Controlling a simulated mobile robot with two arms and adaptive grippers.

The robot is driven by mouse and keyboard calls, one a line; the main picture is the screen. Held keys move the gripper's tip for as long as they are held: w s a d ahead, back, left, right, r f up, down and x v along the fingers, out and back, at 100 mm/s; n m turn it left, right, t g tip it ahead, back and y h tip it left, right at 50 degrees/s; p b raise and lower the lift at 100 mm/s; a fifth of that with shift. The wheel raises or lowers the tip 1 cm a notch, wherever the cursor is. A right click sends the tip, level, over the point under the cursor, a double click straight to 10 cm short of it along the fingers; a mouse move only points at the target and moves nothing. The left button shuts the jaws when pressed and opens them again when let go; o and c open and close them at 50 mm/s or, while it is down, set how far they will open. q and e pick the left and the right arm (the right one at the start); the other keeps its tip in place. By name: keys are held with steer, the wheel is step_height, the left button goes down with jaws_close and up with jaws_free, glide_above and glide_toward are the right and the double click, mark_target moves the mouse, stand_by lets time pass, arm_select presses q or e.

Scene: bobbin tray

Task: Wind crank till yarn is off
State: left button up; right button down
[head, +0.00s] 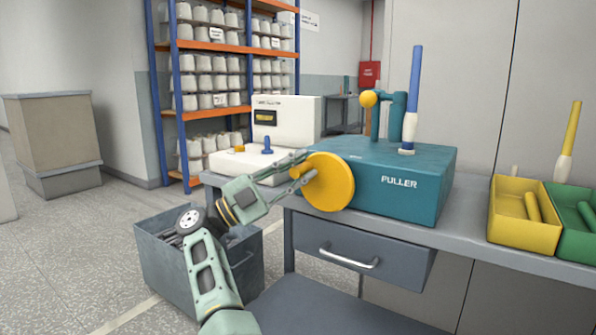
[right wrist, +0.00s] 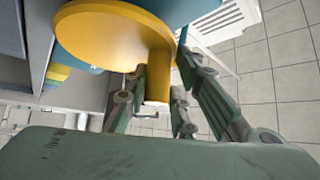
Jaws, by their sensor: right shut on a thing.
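The teal puller box (head: 400,178) stands on the grey bench, with a round yellow crank disc (head: 330,183) on its left-hand end. My right gripper (head: 302,173) is shut on the crank's handle at the disc's left side. In the right wrist view the yellow disc (right wrist: 110,32) fills the top, and its handle peg (right wrist: 158,75) reaches down between my fingers. A blue bobbin (head: 414,85) stands upright on the box; its low end is white, and I cannot tell whether that is yarn. A teal post with a yellow knob (head: 369,99) stands beside it. My left gripper is out of view.
A yellow tray (head: 507,231) and a green tray (head: 580,240) sit at the bench's right. Behind them stands a yellow bobbin (head: 571,130) with a white low end. A white machine (head: 293,118) is left of the puller. A grey bin (head: 249,262) stands on the floor below.

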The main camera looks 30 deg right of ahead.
steer(key=shift+s+d+f, duration=0.1)
steer(key=shift+s+f, duration=0.05)
steer(key=shift+f, duration=0.1)
steer(key=c, duration=1.6)
jaws_free()
steer(key=shift+s+d+r, duration=0.1)
steer(key=shift+o, duration=0.2)
steer(key=shift+a, duration=0.2)
steer(key=v, duration=0.7)
